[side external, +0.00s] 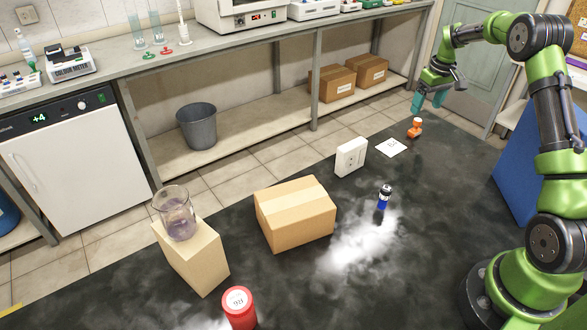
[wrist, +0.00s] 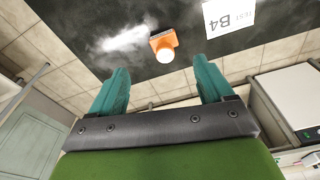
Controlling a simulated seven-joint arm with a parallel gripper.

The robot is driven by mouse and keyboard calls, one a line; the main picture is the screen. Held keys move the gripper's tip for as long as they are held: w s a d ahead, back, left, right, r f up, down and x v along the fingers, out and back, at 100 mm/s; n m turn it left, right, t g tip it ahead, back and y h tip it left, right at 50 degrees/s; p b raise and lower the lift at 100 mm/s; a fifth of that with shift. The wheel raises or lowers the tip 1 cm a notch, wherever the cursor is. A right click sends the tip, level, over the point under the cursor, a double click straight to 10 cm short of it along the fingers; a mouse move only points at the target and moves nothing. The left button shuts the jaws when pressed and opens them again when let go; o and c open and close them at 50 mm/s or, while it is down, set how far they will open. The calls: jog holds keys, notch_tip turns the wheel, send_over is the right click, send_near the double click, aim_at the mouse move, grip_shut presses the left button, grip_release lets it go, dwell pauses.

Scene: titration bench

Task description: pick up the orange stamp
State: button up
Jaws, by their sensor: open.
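The orange stamp (side external: 415,128) stands on the dark bench top near its far edge, just beyond a white paper card. In the wrist view the orange stamp (wrist: 163,45) shows above and between the fingertips, with a pale round end towards the camera. My gripper (side external: 428,101) is above the bench and close to the stamp in the side view, apart from it. In the wrist view my gripper (wrist: 163,75) has its two teal fingers spread wide, with nothing between them.
A white card marked B4 (wrist: 228,21) lies beside the stamp. A white socket box (side external: 351,157), a blue battery-like cylinder (side external: 384,198), a cardboard box (side external: 295,214), a beaker (side external: 177,213) on a tan block (side external: 192,257) and a red cylinder (side external: 239,308) stand on the bench.

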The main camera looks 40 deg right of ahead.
aim_at(418, 120)
jog(key=f, duration=0.3)
jog(key=shift+w+f, duration=0.15)
jog(key=shift+w, duration=0.05)
jog(key=shift+w+a+f, duration=0.1)
jog(key=shift+w+f, duration=0.1)
jog(key=shift+f, duration=0.65)
jog(key=shift+w+a+f, duration=0.1)
jog(key=shift+w+f, duration=0.05)
jog(key=shift+f, duration=0.75)
jog(key=shift+w+a+f, duration=0.1)
jog(key=shift+w+f, duration=0.1)
jog(key=shift+f, duration=0.65)
jog(key=shift+d, duration=0.1)
jog(key=shift+c, duration=0.4)
